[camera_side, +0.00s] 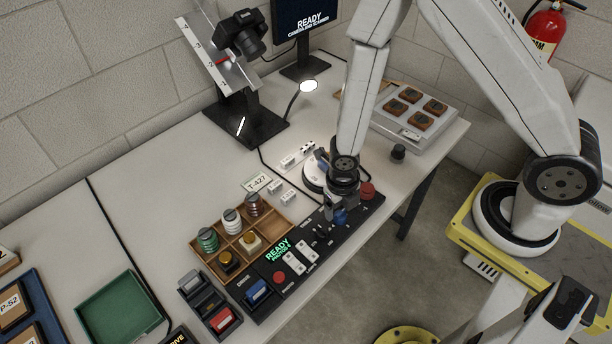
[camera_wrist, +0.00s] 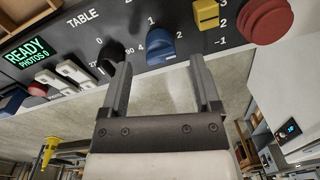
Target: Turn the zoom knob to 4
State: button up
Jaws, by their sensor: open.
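The blue knob (camera_wrist: 160,42) on the black control panel has the numbers 1, 2 and 4 around it; I take it for the zoom knob, but its name label is not readable. The 4 is on its left, the 1 above, the 2 on its right. I cannot tell which number it points to. My gripper (camera_wrist: 157,66) is open and empty, its fingers either side of the knob in the wrist view; contact is not clear. In the side view the blue knob (camera_side: 340,216) shows just below my gripper.
A black TABLE knob (camera_wrist: 113,56) is close to the left finger. A yellow slider (camera_wrist: 206,14) and a red button (camera_wrist: 266,18) are to the right. White switches (camera_wrist: 75,73) and a READY display (camera_wrist: 28,52) are left. A wooden sorting tray (camera_side: 270,243) stands beside the panel.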

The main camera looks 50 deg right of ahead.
aim_at(341, 213)
jog(key=shift+d+f, duration=0.1)
jog(key=shift+f, duration=1.2)
jog(key=shift+f, duration=0.2)
grip_shut()
